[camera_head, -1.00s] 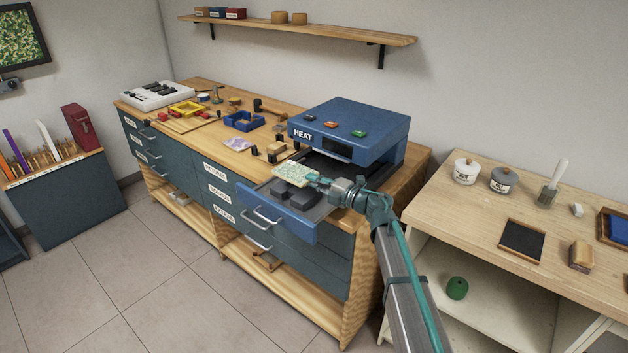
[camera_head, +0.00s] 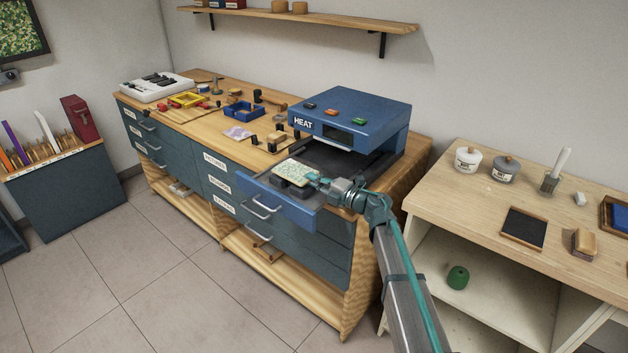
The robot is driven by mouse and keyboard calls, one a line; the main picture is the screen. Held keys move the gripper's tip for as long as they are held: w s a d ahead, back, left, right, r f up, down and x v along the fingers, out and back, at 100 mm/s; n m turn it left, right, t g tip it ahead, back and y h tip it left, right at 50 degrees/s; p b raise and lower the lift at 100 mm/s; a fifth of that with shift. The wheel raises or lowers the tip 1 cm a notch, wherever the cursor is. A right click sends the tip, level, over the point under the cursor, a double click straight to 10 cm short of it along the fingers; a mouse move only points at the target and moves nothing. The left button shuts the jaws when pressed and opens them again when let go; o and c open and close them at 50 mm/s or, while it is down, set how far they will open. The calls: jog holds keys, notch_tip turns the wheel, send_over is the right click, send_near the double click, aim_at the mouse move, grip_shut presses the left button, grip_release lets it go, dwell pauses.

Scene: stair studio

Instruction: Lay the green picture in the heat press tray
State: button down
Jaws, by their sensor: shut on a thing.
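My gripper (camera_head: 315,180) is shut on the green picture (camera_head: 291,171), a small pale-green patterned sheet, holding it by its right edge. The blue heat press (camera_head: 350,108) stands behind, labelled HEAT. Its dark tray (camera_head: 332,164) shows under the raised body, behind my gripper.
The wooden bench (camera_head: 205,128) to the left holds a yellow frame (camera_head: 187,99), a blue frame (camera_head: 243,112) and small dark pieces. A pale table (camera_head: 480,210) with jars and a dark frame stands to the right. A shelf (camera_head: 300,22) runs above.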

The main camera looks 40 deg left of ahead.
jog(key=shift+d+f, duration=0.15)
jog(key=shift+f, duration=0.6)
jog(key=c, duration=1.2)
grip_release()
jog(key=shift+w, duration=0.1)
jog(key=shift+r, duration=0.1)
jog(key=shift+w+r+p, duration=0.2)
jog(key=shift+r+p, duration=0.6)
jog(key=shift+r, duration=0.1)
notch_tip(320, 180, up, 6)
jog(key=p, duration=0.4)
jog(key=shift+r, duration=0.2)
